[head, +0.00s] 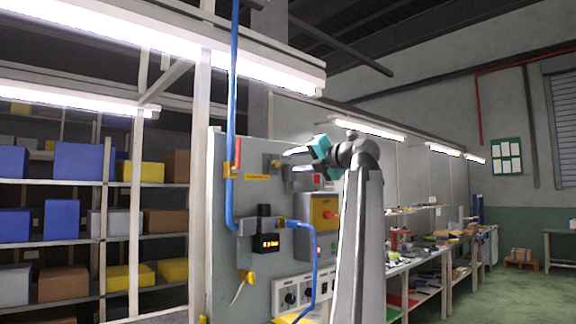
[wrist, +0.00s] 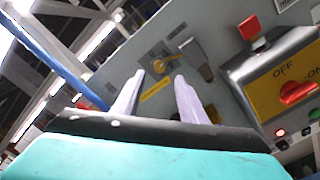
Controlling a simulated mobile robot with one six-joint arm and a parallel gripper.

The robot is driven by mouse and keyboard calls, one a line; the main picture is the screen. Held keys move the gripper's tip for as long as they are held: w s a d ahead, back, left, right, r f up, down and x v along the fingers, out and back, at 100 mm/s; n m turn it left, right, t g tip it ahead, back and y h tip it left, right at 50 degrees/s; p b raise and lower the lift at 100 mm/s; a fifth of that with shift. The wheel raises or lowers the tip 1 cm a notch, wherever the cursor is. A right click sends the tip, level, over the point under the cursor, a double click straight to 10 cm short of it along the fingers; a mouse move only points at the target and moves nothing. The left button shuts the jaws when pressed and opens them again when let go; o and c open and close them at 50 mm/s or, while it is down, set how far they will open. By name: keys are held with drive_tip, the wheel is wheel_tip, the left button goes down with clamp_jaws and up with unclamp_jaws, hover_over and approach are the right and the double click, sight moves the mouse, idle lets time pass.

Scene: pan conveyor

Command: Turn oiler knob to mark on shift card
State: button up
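My gripper (head: 290,161) is raised in front of the upper part of a grey panel (head: 222,200). In the wrist view its two pale fingers (wrist: 158,80) are apart, with nothing between them. Beyond the fingertips is a brass-yellow valve-like fitting (wrist: 163,62) above a yellow label (wrist: 156,88). The fitting also shows in the head view (head: 275,163), left of the fingers. Lower on the panel, a black knob-like top (head: 264,210) stands on a grey unit fed by the blue hose. I cannot tell which part is the oiler knob. I cannot identify a shift card.
A blue hose (head: 232,100) runs down the panel's left side. A lit display (head: 267,244), a yellow switch box (head: 325,212) with a red handle (wrist: 297,92), and a white dial plate (head: 298,292) are near. Shelves with bins stand left; a cluttered bench (head: 425,262) stands right.

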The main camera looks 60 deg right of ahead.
drive_tip(key=v, duration=0.6)
drive_tip(key=shift+s+a, duration=0.15)
drive_tip(key=shift+s, duration=0.15)
